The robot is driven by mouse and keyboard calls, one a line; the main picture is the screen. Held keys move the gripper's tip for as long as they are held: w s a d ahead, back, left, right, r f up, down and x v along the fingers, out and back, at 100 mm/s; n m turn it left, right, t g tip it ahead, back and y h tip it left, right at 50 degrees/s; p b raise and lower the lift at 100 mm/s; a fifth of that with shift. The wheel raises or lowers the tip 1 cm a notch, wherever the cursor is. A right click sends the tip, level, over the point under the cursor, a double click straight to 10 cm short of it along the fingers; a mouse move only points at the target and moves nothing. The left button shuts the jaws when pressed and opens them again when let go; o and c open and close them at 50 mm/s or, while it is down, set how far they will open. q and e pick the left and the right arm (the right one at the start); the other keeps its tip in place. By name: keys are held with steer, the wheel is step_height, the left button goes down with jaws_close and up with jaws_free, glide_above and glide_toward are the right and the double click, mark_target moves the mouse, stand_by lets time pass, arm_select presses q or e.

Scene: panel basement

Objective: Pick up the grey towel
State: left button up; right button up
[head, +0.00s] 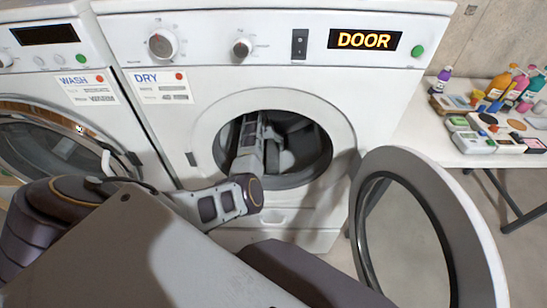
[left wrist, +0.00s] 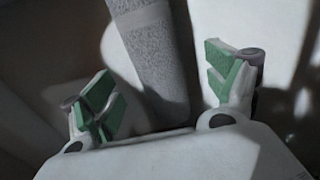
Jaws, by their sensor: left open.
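A grey, fuzzy towel (left wrist: 155,58) shows in the left wrist view as a long rolled or folded piece running from the top edge down between my fingers. My left gripper (left wrist: 162,85) is open, with its green-padded fingers spread on either side of the towel. A gap shows between the towel and each finger, so nothing is gripped. In the head view my left arm reaches through the round opening of the dryer (head: 345,150) into its dark drum. The towel cannot be made out clearly there. My right gripper is not in view.
The dryer's round door (head: 483,235) stands open to the right. The washer (head: 45,110) stands on the left with its door shut. A white table (head: 440,150) at the right holds bottles and small boxes. The dryer's display (head: 364,40) reads DOOR.

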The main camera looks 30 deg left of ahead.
mark_target(272, 150)
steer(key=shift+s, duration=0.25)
arm_select(q)
steer(key=shift+x, duration=0.8)
steer(key=x, duration=0.1)
steer(key=b+x, duration=0.1)
steer(key=shift+w+d+f, duration=0.1)
steer(key=shift+d+f, duration=0.15)
steer(key=shift+d, duration=0.05)
steer(key=shift+f, duration=0.45)
steer(key=c, duration=1.2)
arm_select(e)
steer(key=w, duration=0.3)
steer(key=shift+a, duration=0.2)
arm_select(q)
steer(key=shift+r, duration=0.15)
